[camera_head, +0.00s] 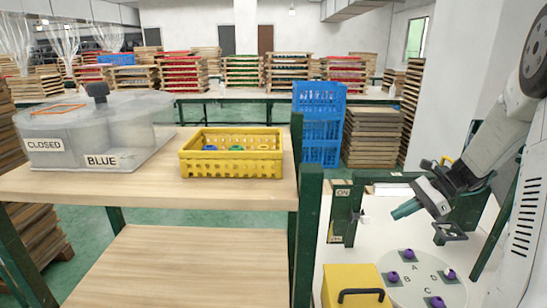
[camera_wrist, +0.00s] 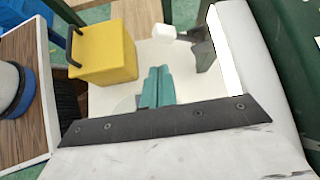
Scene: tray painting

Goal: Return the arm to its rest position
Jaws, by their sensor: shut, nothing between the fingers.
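My arm reaches in from the right side of the head view, bent at the wrist. My gripper (camera_head: 404,209) has teal fingers that point left and slightly down, above the white worktop (camera_head: 345,250). The fingers are together with nothing between them. In the wrist view the teal fingers (camera_wrist: 156,87) also lie side by side, and they hold no object.
Below the gripper is a round plate (camera_head: 411,283) with purple pieces by letters A to D. A yellow box (camera_head: 352,286) with a black handle stands left of it. A wooden shelf carries a yellow crate (camera_head: 232,168) and a clear lidded container (camera_head: 90,135).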

